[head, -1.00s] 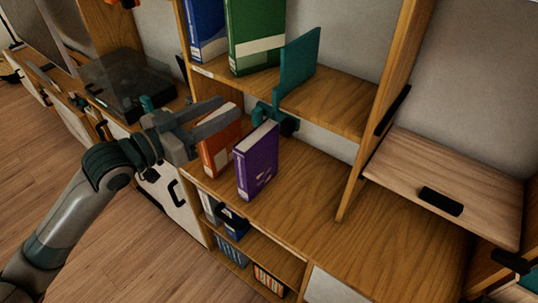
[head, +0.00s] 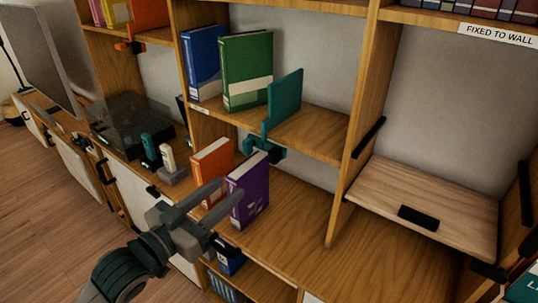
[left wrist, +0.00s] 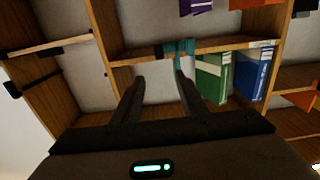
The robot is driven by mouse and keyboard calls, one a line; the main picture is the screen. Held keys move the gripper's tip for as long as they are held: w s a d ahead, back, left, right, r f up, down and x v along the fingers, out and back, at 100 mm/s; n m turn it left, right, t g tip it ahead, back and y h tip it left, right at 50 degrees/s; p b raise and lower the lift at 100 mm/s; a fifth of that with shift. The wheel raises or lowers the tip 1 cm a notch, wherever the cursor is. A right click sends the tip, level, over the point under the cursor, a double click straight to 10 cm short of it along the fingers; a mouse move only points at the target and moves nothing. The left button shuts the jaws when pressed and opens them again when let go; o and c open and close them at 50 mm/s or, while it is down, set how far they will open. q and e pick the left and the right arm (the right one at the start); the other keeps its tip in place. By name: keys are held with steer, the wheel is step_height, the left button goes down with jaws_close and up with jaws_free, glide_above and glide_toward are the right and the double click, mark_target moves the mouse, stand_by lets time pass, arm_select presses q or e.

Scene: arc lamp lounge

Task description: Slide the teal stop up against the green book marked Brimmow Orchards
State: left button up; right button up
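The green book (head: 247,72) stands upright on the middle shelf beside a blue book (head: 203,62); its label lettering is too small to read. The teal stop (head: 286,97) stands just right of it, with its clamp (head: 266,147) at the shelf's front edge. I cannot tell whether stop and book touch. My left gripper (head: 230,190) is open and empty, below the stop and in front of the purple book. The left wrist view, which is upside down, shows the stop (left wrist: 178,48), the green book (left wrist: 213,78) and my spread fingers (left wrist: 160,88). My right gripper is out of view.
An orange book (head: 211,160) and the purple book (head: 249,190) stand on the lower surface beneath the stop. The middle shelf (head: 318,135) is bare right of the stop, up to an upright. A drop-leaf board (head: 430,195) lies farther right.

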mark_target(271, 153)
arm_select(q)
steer(key=p+x, duration=0.4)
steer(key=x, duration=1.1)
steer(key=shift+w+d, duration=0.15)
steer(key=shift+w, duration=0.1)
steer(key=shift+p+x, duration=0.3)
steer(key=shift+x, duration=0.45)
jaws_close()
